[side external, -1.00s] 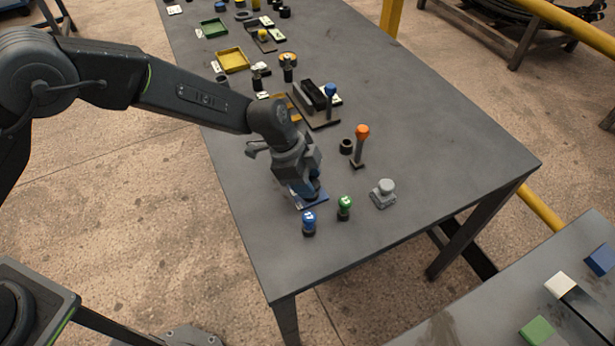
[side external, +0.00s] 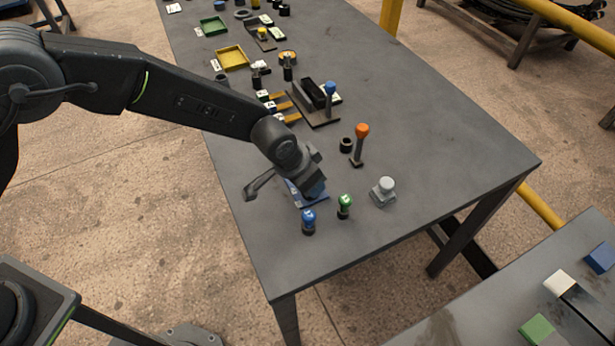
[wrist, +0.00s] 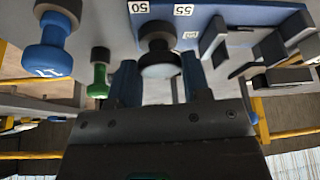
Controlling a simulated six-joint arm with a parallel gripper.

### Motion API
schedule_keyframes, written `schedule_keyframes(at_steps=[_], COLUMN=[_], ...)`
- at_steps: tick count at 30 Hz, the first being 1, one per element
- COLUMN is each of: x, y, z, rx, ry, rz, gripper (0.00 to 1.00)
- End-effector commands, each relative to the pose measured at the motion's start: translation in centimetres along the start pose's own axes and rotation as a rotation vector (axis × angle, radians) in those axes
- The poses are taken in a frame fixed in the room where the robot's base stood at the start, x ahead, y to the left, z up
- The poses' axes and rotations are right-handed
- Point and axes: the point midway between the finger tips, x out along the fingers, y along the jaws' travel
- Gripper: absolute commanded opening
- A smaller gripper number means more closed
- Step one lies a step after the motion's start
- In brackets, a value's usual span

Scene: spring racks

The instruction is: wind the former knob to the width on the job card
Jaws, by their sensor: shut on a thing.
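The former is a blue plate (side external: 318,202) near the table's front, mostly covered by my wrist in the side view. In the wrist view the blue plate (wrist: 240,22) carries white labels reading 50 and 55, a smaller label that is hard to read, and grey upright brackets at right. A dark round knob (wrist: 160,58) stands at the plate's edge. My gripper (wrist: 158,82) is shut on this knob, one blue finger on each side. In the side view my gripper (side external: 315,190) is low over the plate. I cannot make out which card is the job card.
A blue-topped post (side external: 308,220) and a green-topped post (side external: 344,204) stand close in front. A grey button block (side external: 383,191) and an orange-topped lever (side external: 360,140) are to the right. A black fixture (side external: 316,98) and trays lie farther back. The table's right side is clear.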

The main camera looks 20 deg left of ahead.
Motion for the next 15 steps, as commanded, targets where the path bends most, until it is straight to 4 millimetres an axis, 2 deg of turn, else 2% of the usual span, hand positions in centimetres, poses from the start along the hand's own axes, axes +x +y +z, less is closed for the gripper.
schedule_keyframes(at_steps=[15], x=[0.04], y=[0.34], z=[-0.14], rx=[-0.441], ry=[0.0], rz=[-0.184], gripper=[0.2])
